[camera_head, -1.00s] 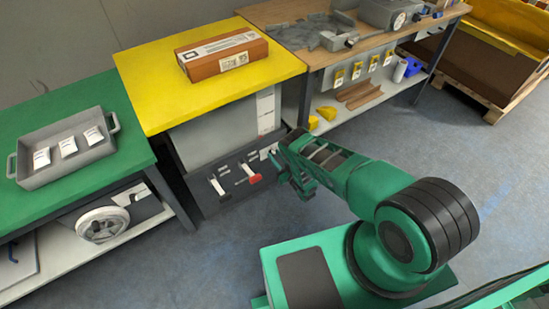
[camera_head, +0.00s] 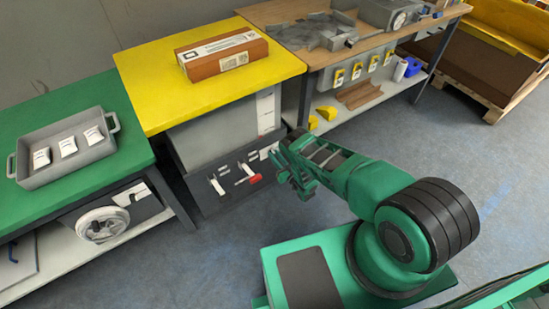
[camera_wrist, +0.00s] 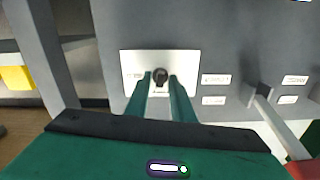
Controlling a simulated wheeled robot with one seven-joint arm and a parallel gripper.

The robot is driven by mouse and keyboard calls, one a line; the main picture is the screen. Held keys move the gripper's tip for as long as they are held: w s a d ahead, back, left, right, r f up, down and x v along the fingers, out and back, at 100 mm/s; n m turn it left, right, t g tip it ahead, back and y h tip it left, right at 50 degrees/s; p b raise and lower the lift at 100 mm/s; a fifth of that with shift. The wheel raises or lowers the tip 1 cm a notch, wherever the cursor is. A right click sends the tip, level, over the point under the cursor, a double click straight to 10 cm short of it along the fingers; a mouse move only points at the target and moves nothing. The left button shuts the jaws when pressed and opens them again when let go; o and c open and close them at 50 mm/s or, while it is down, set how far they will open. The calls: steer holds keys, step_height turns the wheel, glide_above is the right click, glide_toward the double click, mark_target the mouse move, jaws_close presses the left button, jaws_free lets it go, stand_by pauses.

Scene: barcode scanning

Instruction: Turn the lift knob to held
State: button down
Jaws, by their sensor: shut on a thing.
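The lift knob (camera_wrist: 160,74) is a small dark round knob on a white plate (camera_wrist: 187,62) on the grey panel, in the upper middle of the wrist view. My gripper (camera_wrist: 160,82) has its two green fingers on either side of the knob and is shut on it. In the camera_head view my gripper (camera_head: 280,162) is at the right end of the dark panel under the yellow table. There the knob is hidden by the gripper, while part of its white plate (camera_head: 265,153) shows. The small labels on the plate are too blurred to read.
A red-handled lever (camera_head: 249,180) and a white-handled lever (camera_head: 217,187) sit on the panel left of my gripper. The red handle (camera_wrist: 304,172) shows at lower right in the wrist view. A brown box (camera_head: 222,56) lies on the yellow table (camera_head: 150,100). Floor in front is clear.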

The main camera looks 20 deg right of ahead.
steer(key=shift+s+d+f+m, duration=0.1)
steer(key=shift+f+m, duration=0.05)
steer(key=shift+m, duration=3.8)
steer(key=shift+d+f+m, duration=0.1)
steer(key=shift+m, duration=3.85)
steer(key=shift+m, duration=0.3)
steer(key=c, duration=1.8)
jaws_free()
steer(key=shift+c, duration=0.2)
steer(key=shift+a, duration=0.1)
